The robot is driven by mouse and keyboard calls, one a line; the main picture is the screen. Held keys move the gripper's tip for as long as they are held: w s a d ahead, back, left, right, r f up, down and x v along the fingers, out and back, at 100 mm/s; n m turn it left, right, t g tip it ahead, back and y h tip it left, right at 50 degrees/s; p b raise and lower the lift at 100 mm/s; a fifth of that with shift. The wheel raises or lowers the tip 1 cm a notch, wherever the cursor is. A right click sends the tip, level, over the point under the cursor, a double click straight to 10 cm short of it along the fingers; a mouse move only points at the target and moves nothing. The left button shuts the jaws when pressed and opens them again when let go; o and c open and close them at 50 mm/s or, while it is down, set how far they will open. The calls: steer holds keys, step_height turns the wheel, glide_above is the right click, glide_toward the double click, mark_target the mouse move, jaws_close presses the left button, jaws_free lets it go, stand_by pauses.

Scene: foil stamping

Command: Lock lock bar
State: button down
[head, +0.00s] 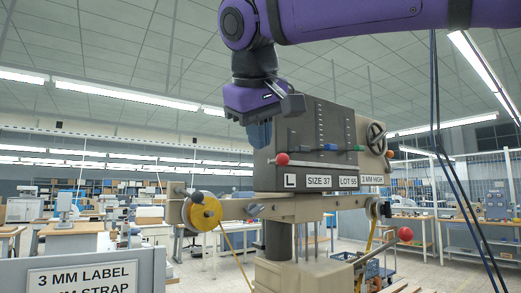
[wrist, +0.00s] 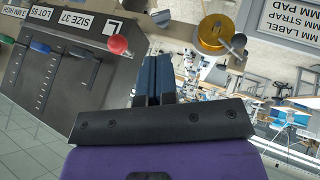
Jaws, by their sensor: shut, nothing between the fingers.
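The stamping press has a dark head box (head: 325,130) with slots and coloured knobs. A red ball knob (head: 281,159) sticks out at its lower left, above a plate marked L; this knob also shows in the wrist view (wrist: 118,44). Another red ball (head: 404,234) is on a lever at the press's lower right. I cannot tell for sure which part is the lock bar. My gripper (head: 259,136) hangs at the left edge of the head box, above and left of the nearer red knob, apart from it. Its blue fingers (wrist: 152,80) are shut and empty.
A yellow foil spool (head: 202,211) sits on the press's left arm, below my gripper. Blue (wrist: 40,47) and green (wrist: 6,39) slider knobs project from the box front. A handwheel (head: 376,138) is at its right. A label sign (head: 85,275) stands front left.

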steer(key=v, duration=0.5)
steer(key=shift+s+r, duration=0.25)
steer(key=shift+r, duration=0.1)
steer(key=s+d+f+m+g, duration=0.1)
steer(key=d+f+m+g, duration=0.15)
steer(key=d+f, duration=1.45)
steer(key=s+d+f+m, duration=0.2)
steer(key=s+d+f, duration=0.3)
steer(key=d+f, duration=0.2)
steer(key=s+d+f+m, duration=0.3)
steer(key=s+d+f, duration=0.2)
steer(key=d+f, duration=0.3)
step_height(320, 180, down, 4)
steer(key=shift+s+y, duration=0.3)
steer(key=shift+s, duration=0.1)
steer(key=shift+a+m, duration=0.1)
steer(key=shift+m, duration=0.15)
